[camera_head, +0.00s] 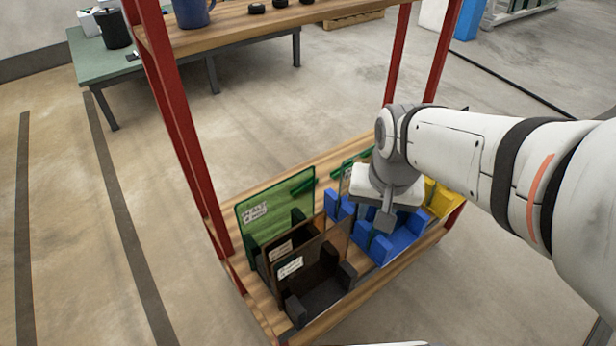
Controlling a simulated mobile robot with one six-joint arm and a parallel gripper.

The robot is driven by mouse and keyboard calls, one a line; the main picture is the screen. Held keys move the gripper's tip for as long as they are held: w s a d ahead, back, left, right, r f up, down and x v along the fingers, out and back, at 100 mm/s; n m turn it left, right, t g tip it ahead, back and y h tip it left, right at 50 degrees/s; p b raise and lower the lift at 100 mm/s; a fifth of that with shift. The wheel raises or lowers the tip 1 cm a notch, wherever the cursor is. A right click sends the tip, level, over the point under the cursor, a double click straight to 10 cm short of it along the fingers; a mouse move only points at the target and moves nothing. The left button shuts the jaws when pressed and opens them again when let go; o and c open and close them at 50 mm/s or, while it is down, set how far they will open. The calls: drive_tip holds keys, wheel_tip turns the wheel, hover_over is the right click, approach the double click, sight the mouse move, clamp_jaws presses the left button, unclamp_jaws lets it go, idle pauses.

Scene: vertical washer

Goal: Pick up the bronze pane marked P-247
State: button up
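Two brown, bronze-looking panes stand upright in a dark grey rack on the low wooden shelf. The rear bronze pane (302,240) and the front bronze pane (272,279) each carry a white label. The writing is too small to read, so I cannot tell which one is P-247. My gripper (383,222) points down over the blue rack, to the right of the bronze panes and apart from them. Its fingers are partly hidden, and I cannot tell whether they are open or shut.
A green pane (285,200) with a label stands behind the bronze panes. Blue racks (402,243) and a yellow rack (442,200) are to the right. Red posts (190,150) and an upper wooden shelf (235,24) frame the space. Open floor lies left.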

sight(315, 238)
drive_tip(key=w+a+f+m+b, duration=0.2)
drive_tip(key=w+a+f, duration=0.1)
drive_tip(key=f, duration=0.4)
drive_tip(key=w+a+f+m+g+b, duration=0.1)
drive_tip(key=w+a+f+m+b, duration=0.2)
drive_tip(key=f, duration=0.5)
drive_tip(key=w+a+f+m+g+b, duration=0.1)
drive_tip(key=w+a+f+m+b, duration=0.2)
drive_tip(key=f, duration=0.5)
drive_tip(key=shift+a, duration=0.5)
drive_tip(key=shift+f+m, duration=0.3)
drive_tip(key=shift+f, duration=0.15)
drive_tip(key=shift+c, duration=0.6)
clamp_jaws()
